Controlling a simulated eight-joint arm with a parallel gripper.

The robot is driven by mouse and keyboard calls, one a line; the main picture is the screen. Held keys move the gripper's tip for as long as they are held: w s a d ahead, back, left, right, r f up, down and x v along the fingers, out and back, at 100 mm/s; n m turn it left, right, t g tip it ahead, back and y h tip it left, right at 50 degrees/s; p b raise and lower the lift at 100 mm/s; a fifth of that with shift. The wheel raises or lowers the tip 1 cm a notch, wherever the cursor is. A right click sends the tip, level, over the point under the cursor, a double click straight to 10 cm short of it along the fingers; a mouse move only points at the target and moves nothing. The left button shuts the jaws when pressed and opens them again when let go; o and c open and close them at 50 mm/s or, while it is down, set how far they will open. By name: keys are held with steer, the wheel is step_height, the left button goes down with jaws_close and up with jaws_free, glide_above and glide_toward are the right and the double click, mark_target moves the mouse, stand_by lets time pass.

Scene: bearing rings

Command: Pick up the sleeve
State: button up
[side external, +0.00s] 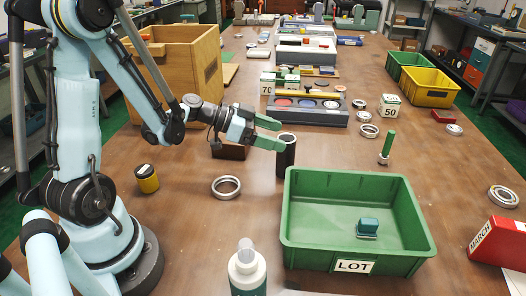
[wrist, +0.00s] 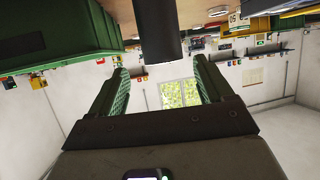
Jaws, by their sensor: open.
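The sleeve appears to be the dark upright cylinder (side external: 287,158) with a pale rim, standing on the table just left of the green bin's back corner. It also shows in the wrist view (wrist: 158,32) as a dark tube at the top centre, beyond the fingertips and roughly in line with the gap between them. My gripper (side external: 281,135) has green fingers spread apart at the height of the cylinder's top, on its left side. In the wrist view the gap between the fingers (wrist: 159,66) is empty. Whether a fingertip touches the cylinder I cannot tell.
A green bin (side external: 307,243) marked LOT holds a small teal block (side external: 369,225). A metal ring (side external: 226,187), a yellow-black can (side external: 147,179) and a white bottle (side external: 247,270) stand around. A green-handled tool (side external: 387,147) is at right. A tray with discs (side external: 290,115) lies behind.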

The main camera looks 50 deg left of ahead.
mark_target(285, 138)
steer(key=shift+a+f+x, duration=0.1)
steer(key=shift+a+x, duration=0.05)
steer(key=shift+x, duration=0.9)
steer(key=shift+a+f+x, duration=0.1)
steer(key=shift+x, duration=0.95)
steer(key=shift+w, duration=0.1)
steer(key=shift+c, duration=0.5)
jaws_close()
